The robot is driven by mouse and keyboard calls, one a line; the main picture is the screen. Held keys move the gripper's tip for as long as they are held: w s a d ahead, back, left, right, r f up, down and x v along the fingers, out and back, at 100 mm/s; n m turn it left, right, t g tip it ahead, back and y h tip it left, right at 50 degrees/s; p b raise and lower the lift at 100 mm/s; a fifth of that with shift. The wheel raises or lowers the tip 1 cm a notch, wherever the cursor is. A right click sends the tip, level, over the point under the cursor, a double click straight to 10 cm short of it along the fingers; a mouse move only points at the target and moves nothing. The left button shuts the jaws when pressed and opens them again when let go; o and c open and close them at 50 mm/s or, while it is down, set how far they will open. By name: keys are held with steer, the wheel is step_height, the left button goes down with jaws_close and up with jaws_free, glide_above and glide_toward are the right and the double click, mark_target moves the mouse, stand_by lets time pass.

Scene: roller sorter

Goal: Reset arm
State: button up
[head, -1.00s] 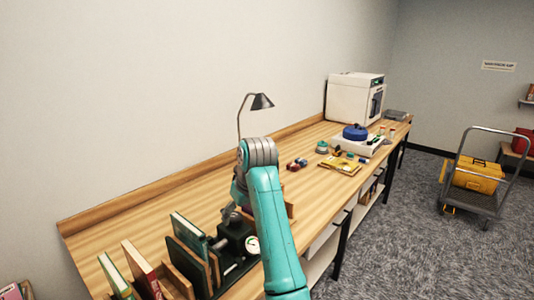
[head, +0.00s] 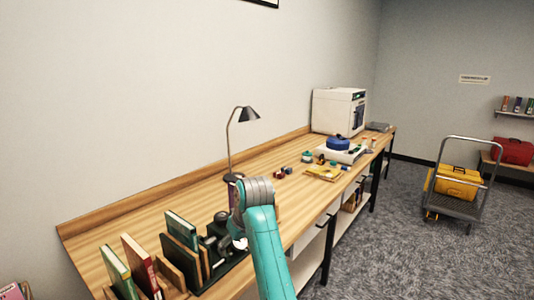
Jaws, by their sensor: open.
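My teal arm (head: 265,250) rises from the bottom edge, with its grey joint (head: 256,194) over the near part of the wooden bench (head: 190,195). No gripper fingers can be made out; the arm's end is hidden behind its own joint and link. A dark apparatus (head: 214,240) stands on the bench just left of the arm, partly covered by it.
Books (head: 140,262) stand in wooden holders at the near left. A desk lamp (head: 248,114) stands behind the arm. Small coloured items and a white machine (head: 338,110) are farther along the bench. A trolley (head: 460,205) with a yellow toolbox (head: 457,183) stands on the open carpet at right.

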steer(key=s+d+f+m+t, duration=0.1)
steer(key=s+d+f, duration=0.15)
steer(key=f, duration=0.45)
steer(key=s+d+f+t, duration=0.1)
steer(key=s+d+f, duration=0.15)
steer(key=f, duration=0.55)
steer(key=s+d+f+m+t, duration=0.1)
steer(key=s+d+f, duration=0.1)
steer(key=d+f, duration=0.35)
steer(key=s+d+f+m+t, duration=0.1)
steer(key=s+d+f, duration=0.2)
steer(key=s+f, duration=0.4)
steer(key=s+d+f+m+t, duration=0.1)
steer(key=s+d+f, duration=0.4)
steer(key=s, duration=0.4)
steer(key=s+d+r+m+t+h, duration=0.1)
steer(key=s+d+t, duration=0.15)
steer(key=s, duration=0.85)
steer(key=s+d+r+m+t+h, duration=0.15)
steer(key=s+d, duration=0.25)
steer(key=s, duration=0.7)
steer(key=s+d+r+m+t, duration=0.1)
steer(key=s+d+r+t, duration=0.1)
steer(key=s+r, duration=1.3)
steer(key=shift+r, duration=0.5)
